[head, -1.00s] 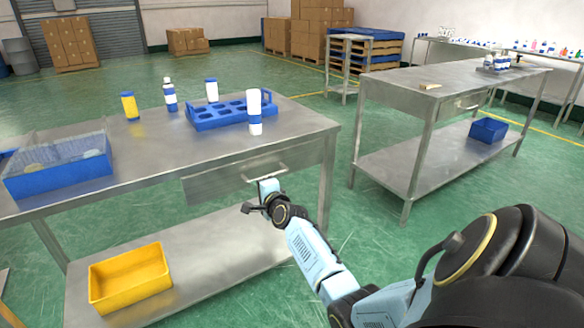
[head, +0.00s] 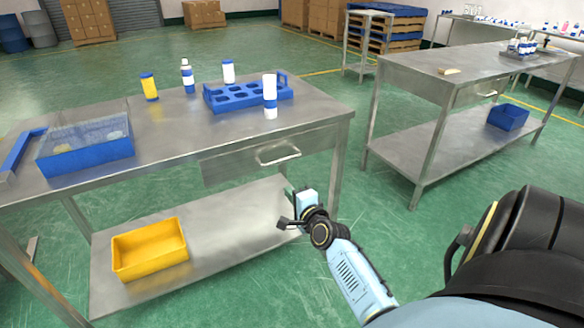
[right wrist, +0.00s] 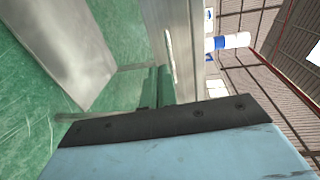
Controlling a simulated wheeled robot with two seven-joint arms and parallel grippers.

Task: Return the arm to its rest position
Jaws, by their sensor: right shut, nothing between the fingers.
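My right gripper (head: 284,208) is in the head view, in front of the near table and below its drawer. It is shut and empty, and its arm comes in from the lower right. In the right wrist view the shut fingers (right wrist: 154,88) point toward the table's metal side, with nothing between them. The drawer (head: 250,160) of the near table is shut or nearly so, and its handle (head: 278,154) is apart from the gripper. My left gripper is not in view.
A second table (head: 420,70) stands at the right. Green floor between the tables is clear.

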